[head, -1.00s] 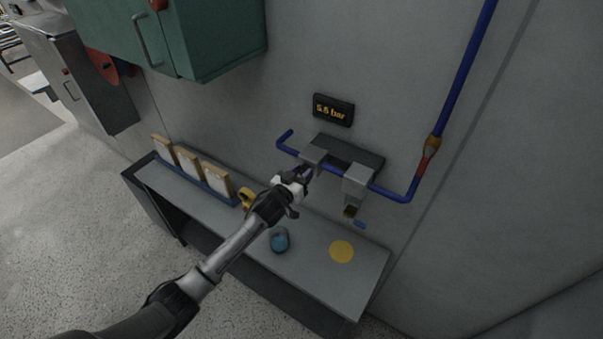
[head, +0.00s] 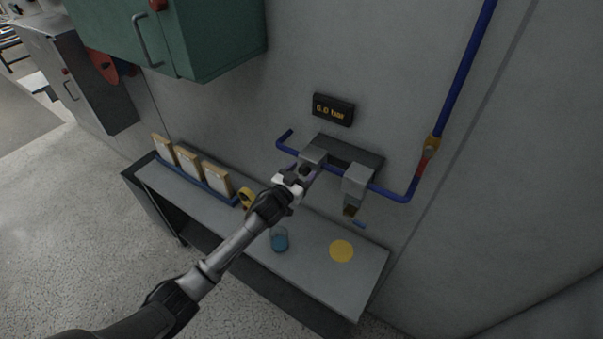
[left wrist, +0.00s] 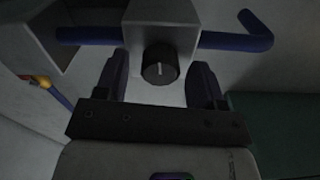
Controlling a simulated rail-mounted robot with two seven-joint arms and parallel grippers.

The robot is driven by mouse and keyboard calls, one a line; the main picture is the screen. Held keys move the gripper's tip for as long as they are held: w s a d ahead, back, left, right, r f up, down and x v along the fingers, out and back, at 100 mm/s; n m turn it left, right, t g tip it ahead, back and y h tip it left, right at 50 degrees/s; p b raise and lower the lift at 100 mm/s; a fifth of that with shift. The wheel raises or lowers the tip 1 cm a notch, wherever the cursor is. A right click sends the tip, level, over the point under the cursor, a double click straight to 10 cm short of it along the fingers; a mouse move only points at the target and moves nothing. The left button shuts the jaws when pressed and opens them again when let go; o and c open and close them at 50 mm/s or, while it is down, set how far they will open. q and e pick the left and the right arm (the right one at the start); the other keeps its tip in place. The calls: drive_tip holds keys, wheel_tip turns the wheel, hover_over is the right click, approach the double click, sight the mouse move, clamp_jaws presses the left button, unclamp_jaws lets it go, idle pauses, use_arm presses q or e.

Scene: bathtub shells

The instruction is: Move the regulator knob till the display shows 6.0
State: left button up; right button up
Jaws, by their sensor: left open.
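The display (head: 333,109) on the wall reads 6.0 bar in the head view. The regulator knob (left wrist: 160,63) is black and round with a pale pointer line, on the front of a grey block (left wrist: 163,17) in the left wrist view. My left gripper (head: 309,174) is at the regulator in the head view. In the left wrist view its two fingers (left wrist: 159,80) stand open, one on each side of the knob, with visible gaps. In the head view the gripper covers most of the knob. My right gripper is not in view.
A blue pipe (head: 388,194) runs through the regulator blocks and up the wall. A green cabinet (head: 225,40) hangs at upper left.

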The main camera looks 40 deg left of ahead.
use_arm(q)
drive_tip(key=s+d+b, duration=0.1)
drive_tip(key=s+b, duration=0.1)
drive_tip(key=s, duration=1.1)
drive_tip(key=shift+s+d, duration=0.25)
drive_tip(key=shift+s, duration=0.15)
